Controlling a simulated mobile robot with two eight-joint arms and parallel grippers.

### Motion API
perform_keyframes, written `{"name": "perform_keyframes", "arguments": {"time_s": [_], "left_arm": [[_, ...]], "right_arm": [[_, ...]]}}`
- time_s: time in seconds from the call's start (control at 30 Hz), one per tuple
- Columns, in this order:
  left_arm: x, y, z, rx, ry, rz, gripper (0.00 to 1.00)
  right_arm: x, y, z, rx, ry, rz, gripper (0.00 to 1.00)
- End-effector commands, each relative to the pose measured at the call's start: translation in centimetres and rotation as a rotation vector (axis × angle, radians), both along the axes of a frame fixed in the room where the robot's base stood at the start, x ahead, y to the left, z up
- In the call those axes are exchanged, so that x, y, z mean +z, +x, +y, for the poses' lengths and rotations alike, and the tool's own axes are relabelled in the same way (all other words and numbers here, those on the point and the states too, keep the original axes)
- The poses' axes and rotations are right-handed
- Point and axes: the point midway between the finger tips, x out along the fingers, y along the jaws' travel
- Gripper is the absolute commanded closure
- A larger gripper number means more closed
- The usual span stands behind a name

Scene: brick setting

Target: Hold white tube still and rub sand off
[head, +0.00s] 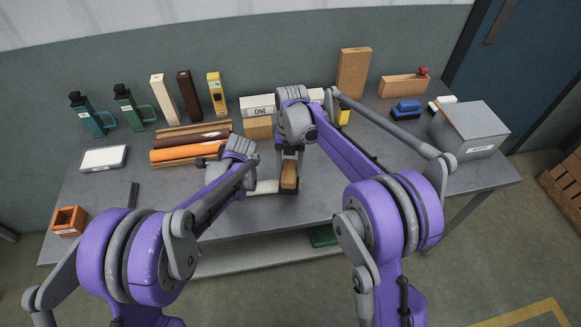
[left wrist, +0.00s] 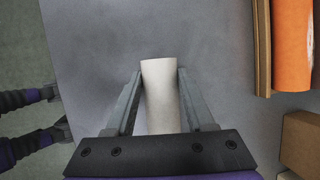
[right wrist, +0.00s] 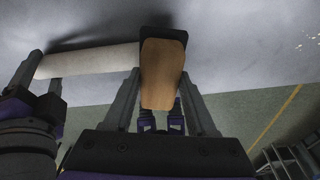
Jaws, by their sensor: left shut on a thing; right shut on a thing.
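The white tube (head: 265,187) lies along the grey bench near its front edge. My left gripper (left wrist: 159,78) is shut on the tube (left wrist: 161,95), one finger on each side; in the head view my arm mostly hides this gripper. My right gripper (head: 289,180) is shut on a tan block with a dark base (right wrist: 163,75). In the right wrist view the block is at the tube's right end, and the tube (right wrist: 90,62) runs left to my left gripper (right wrist: 38,82). I cannot tell whether the block touches the tube. No sand can be made out.
An orange tube (head: 185,152) and brown lengths lie left of my grippers. Bottles and tall blocks line the back. A grey box (head: 470,130) and blue brush (head: 406,110) are at right, an orange open box (head: 68,221) at front left. The bench right of the block is clear.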

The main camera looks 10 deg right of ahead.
Motion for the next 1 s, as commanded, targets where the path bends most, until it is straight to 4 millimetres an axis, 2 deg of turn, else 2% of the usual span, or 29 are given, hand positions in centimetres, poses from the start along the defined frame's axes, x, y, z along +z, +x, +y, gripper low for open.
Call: {"name": "perform_keyframes", "arguments": {"time_s": [0.67,0.73,0.83,1.0], "left_arm": [[0.0,0.0,-0.1,-0.001,-0.001,0.000,1.00],[0.0,0.0,-0.1,-0.001,-0.001,0.000,1.00],[0.0,0.0,0.0,-0.001,-0.001,0.000,1.00],[0.0,0.0,0.0,-0.001,-0.001,0.000,1.00]], "right_arm": [[0.0,0.0,6.3,0.002,0.002,-0.001,1.00],[0.3,0.1,6.3,0.000,0.002,0.000,1.00],[2.6,0.0,6.3,0.000,0.001,0.000,1.00],[4.0,0.0,6.2,0.000,0.001,0.000,1.00]]}}
